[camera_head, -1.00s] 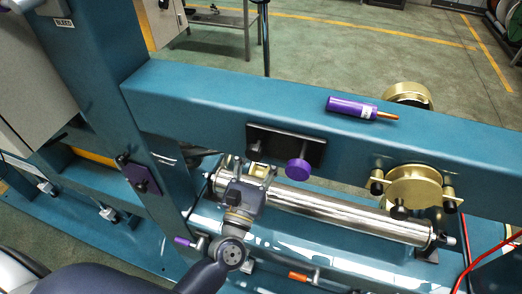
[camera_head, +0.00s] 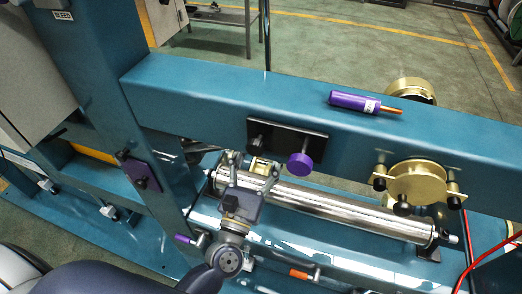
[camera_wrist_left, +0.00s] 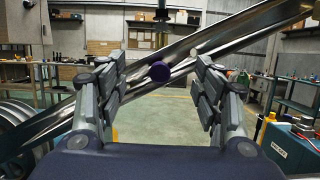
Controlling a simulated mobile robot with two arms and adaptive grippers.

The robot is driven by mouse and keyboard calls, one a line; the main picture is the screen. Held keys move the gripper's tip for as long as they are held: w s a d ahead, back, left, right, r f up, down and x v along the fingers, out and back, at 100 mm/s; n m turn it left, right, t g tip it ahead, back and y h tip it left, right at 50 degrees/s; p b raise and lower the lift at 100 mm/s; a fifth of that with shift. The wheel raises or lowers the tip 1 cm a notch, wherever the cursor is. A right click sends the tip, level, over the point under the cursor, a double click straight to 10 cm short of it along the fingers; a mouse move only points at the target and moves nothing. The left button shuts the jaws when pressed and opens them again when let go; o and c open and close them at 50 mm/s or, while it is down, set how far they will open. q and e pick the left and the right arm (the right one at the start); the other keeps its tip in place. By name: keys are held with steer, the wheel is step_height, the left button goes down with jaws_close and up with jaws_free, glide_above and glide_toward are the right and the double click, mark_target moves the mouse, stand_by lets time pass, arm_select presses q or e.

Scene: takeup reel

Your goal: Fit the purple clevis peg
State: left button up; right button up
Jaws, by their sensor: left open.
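A peg with a round purple head (camera_head: 299,165) sits at the right end of a black plate (camera_head: 270,141) on the front of the teal beam. The purple head also shows in the left wrist view (camera_wrist_left: 160,71), ahead and between the fingers. My left gripper (camera_head: 248,163) is open and empty, below and left of the peg and apart from it. Its fingers spread in front of a brass bracket (camera_head: 261,166) by the left end of the shiny roller (camera_head: 330,208). My right gripper is not in view.
A purple tube with an orange tip (camera_head: 355,104) lies on top of the teal beam (camera_head: 200,85). A brass disc with black knobs (camera_head: 418,184) is at the right. A purple-ended handle (camera_head: 185,239) and red cables (camera_head: 492,252) are lower down.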

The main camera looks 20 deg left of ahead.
arm_select(q)
steer(key=b+v, duration=0.1)
steer(key=v, duration=0.3)
steer(key=shift+b, duration=0.35)
stand_by(0.3)
steer(key=v, duration=1.2)
steer(key=shift+d, duration=0.1)
